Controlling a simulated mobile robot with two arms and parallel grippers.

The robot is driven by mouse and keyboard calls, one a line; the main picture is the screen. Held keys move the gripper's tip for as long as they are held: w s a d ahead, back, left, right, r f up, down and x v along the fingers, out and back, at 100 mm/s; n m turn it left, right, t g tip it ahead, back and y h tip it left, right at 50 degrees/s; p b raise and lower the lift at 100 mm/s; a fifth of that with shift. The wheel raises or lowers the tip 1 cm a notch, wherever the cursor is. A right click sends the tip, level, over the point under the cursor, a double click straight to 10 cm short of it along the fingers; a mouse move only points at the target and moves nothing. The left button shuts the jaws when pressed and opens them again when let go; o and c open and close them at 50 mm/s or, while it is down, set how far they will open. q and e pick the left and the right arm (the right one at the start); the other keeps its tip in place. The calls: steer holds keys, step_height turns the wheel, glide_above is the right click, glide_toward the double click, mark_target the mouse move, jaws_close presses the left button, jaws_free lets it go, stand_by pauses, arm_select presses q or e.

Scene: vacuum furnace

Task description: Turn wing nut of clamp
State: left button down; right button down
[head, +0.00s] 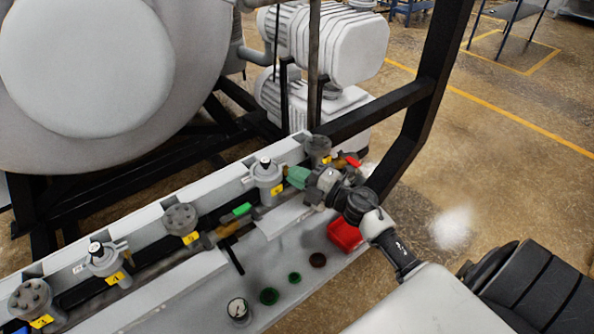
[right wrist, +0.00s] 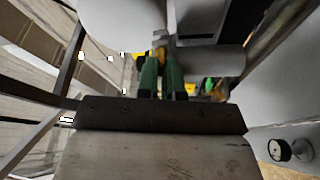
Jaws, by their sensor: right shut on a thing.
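My right gripper (head: 290,176) reaches in from the right in the head view, its green fingers at the grey valve body with a yellow tag (head: 267,172). In the right wrist view the gripper (right wrist: 162,62) has its two green fingers close together, shut on a small part at a grey pipe fitting. This part is at the place of the clamp's wing nut, mostly hidden by the fingers. A brass-yellow bit (right wrist: 161,54) shows between the tips; I cannot tell exactly what it is. My left gripper is not in view.
Several more flanged fittings with yellow tags line the grey rail, such as one (head: 182,221). A green-handled valve (head: 240,210) and a red-handled valve (head: 352,161) are close by. A red box (head: 344,236), buttons and a gauge (head: 238,308) sit in front. A black frame post (head: 430,90) stands behind.

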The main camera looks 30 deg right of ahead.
steer(key=shift+r+n+g+p, duration=0.1)
steer(key=shift+n+g+p, duration=0.4)
steer(key=shift+n+p, duration=0.65)
steer(key=shift+n, duration=0.25)
steer(key=c, duration=1.3)
jaws_free()
steer(key=shift+o, duration=0.2)
steer(key=shift+s+d+b, duration=0.25)
steer(key=shift+s+b, duration=0.15)
steer(key=shift+s, duration=0.1)
steer(key=b+v, duration=0.2)
steer(key=v, duration=0.7)
steer(key=shift+s, duration=0.35)
